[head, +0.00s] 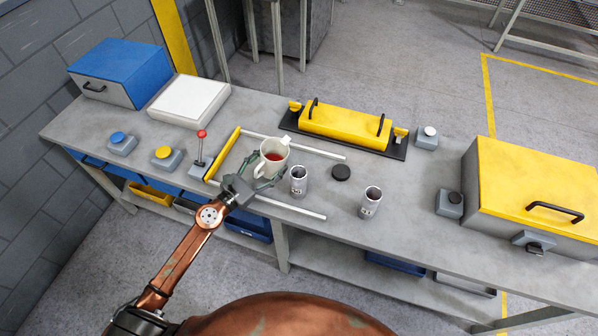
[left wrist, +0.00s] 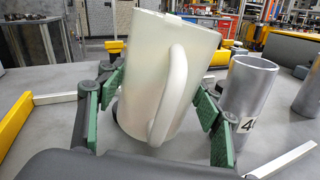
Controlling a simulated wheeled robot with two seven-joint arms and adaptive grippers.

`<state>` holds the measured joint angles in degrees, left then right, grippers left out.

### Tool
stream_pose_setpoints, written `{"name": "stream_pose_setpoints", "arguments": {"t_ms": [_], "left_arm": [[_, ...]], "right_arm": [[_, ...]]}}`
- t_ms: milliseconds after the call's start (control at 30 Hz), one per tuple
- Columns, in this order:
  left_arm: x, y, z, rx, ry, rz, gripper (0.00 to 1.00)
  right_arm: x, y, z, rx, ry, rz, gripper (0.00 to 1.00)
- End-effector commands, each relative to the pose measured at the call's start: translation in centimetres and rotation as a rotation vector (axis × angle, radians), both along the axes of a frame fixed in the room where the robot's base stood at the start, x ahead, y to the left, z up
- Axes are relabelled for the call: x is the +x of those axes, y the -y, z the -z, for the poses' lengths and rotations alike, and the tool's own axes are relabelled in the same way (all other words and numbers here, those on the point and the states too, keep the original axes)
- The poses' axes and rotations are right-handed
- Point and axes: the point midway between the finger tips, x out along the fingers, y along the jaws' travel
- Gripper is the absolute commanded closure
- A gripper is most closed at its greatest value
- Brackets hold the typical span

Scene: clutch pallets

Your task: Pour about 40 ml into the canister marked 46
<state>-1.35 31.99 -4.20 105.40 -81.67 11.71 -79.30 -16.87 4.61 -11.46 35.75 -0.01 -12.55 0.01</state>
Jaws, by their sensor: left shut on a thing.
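A white jug (head: 274,150) with red liquid inside stands out over the middle of the bench. My left gripper (head: 258,181) is shut on it, with green-padded fingers on both sides of the body. In the left wrist view the jug (left wrist: 165,70) looks slightly tilted, its handle towards the camera. An open metal canister (head: 299,180) stands upright just right of the jug, apart from it. Its label in the left wrist view (left wrist: 245,95) shows a 4; the rest is unclear. A second canister (head: 371,203) stands further right, its label too small to read. My right gripper is out of view.
A black disc (head: 341,172) lies between the canisters. White rails (head: 290,208) run beside the jug, with a yellow bar (head: 222,154) at their left. A yellow handled fixture (head: 345,126) is behind; a yellow-lidded box (head: 540,185) is at right. Bench between the canisters is mostly clear.

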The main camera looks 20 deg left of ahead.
Motion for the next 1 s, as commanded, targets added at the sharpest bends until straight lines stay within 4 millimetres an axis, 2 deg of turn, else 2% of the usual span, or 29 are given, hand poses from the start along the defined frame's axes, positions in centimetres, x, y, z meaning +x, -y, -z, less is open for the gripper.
{"name": "stream_pose_setpoints", "arguments": {"t_ms": [200, 300, 433, 600, 733, 767, 833, 1000], "left_arm": [[-0.2, 0.6, 0.4, 0.13, 0.054, -0.001, 0.74], [-0.4, 0.9, -2.1, 0.19, 0.086, -0.001, 0.74], [-0.6, 1.4, -3.3, 0.27, 0.116, -0.001, 0.74], [-0.8, 1.9, -6.9, 0.341, 0.147, -0.002, 0.74], [-1.0, 2.3, -8.9, 0.398, 0.166, -0.001, 0.74], [-0.9, 2.3, -8.9, 0.416, 0.172, -0.001, 0.74], [-0.9, 2.3, -7.1, 0.481, 0.192, -0.001, 0.74], [-0.8, 2.4, -6.0, 0.604, 0.243, 0.0, 0.74]], "right_arm": [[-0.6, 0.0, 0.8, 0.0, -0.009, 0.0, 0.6], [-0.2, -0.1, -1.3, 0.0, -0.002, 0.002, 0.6], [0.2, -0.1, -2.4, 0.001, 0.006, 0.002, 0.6], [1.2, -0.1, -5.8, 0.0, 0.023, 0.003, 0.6], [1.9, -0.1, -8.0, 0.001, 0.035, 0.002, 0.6], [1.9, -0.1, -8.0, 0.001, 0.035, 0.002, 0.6], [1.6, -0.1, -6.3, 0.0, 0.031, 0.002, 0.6], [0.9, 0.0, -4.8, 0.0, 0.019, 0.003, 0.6]]}}
